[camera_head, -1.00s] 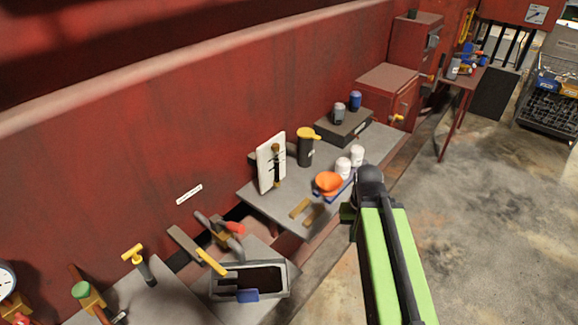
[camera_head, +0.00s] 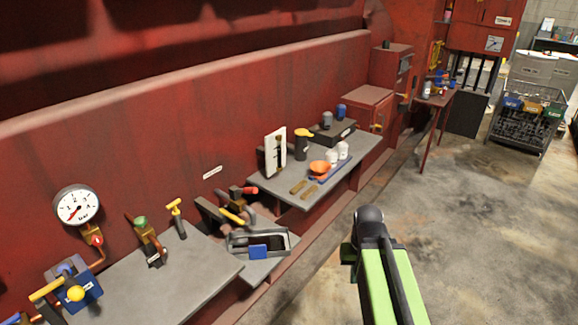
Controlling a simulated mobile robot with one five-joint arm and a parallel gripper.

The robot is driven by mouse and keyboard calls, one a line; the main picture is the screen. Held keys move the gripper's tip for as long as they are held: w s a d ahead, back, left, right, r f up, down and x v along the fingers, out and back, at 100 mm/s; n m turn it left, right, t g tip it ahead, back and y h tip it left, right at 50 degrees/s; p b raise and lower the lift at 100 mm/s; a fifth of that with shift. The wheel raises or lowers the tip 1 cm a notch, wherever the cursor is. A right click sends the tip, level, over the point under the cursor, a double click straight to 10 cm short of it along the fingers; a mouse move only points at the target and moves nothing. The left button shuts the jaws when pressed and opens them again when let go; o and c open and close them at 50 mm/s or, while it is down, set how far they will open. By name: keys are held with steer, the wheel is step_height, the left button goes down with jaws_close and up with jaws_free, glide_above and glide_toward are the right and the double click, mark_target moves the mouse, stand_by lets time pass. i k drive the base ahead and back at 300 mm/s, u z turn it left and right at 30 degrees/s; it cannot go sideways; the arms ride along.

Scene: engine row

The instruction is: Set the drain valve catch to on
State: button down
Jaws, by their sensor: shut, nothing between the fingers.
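No part can be surely told as the drain valve catch; the labels are too small to read. On the low middle shelf, below a white wall label (camera_head: 212,172), stands a fitting with a red handle (camera_head: 249,190) and a yellow lever (camera_head: 232,216). To the left, a valve with a green knob (camera_head: 140,222) and a yellow T-handle (camera_head: 174,206) stand on the near grey bench. A blue block (camera_head: 75,282) with a yellow knob and lever is at lower left. My green arm rises at lower right, well apart from these; my gripper's fingers do not show.
A grey open bin (camera_head: 258,243) with a blue tag sits on the low shelf. The farther bench (camera_head: 277,191) carries an orange funnel, white bottles and dark canisters. A round gauge (camera_head: 77,207) is on the red wall. The concrete floor (camera_head: 450,220) at right is clear.

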mark_target(223, 212)
steer(key=z, duration=1.1)
steer(key=k, duration=0.1)
steer(key=u, duration=1.8)
steer(key=i, duration=1.4)
steer(key=z, duration=0.15)
steer(key=k, duration=1.1)
steer(key=u, duration=0.25)
steer(key=i, duration=0.3)
steer(key=z, duration=0.05)
